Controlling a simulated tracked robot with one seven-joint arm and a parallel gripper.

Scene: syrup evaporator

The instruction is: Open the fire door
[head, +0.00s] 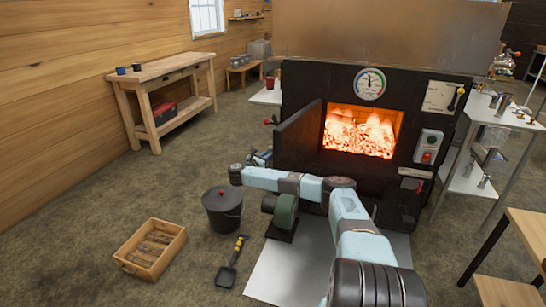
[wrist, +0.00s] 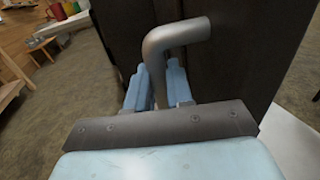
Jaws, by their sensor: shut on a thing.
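The black fire door (head: 300,132) stands swung out to the left of the firebox opening (head: 361,131), where a bright fire burns. In the wrist view the dark door (wrist: 215,60) fills the area ahead. A grey bent metal handle (wrist: 172,42) comes out from it. My gripper (wrist: 157,88) is shut on this handle, with one light-blue finger on each side of the bar. In the head view my gripper (head: 262,158) is small and partly hidden, low at the door's outer side.
A black lidded bucket (head: 222,212), a wooden crate of firewood (head: 152,249) and a small shovel (head: 232,262) are on the floor at the left. A green blower (head: 284,213) stands below the door. A workbench (head: 165,80) lines the left wall. The floor between is clear.

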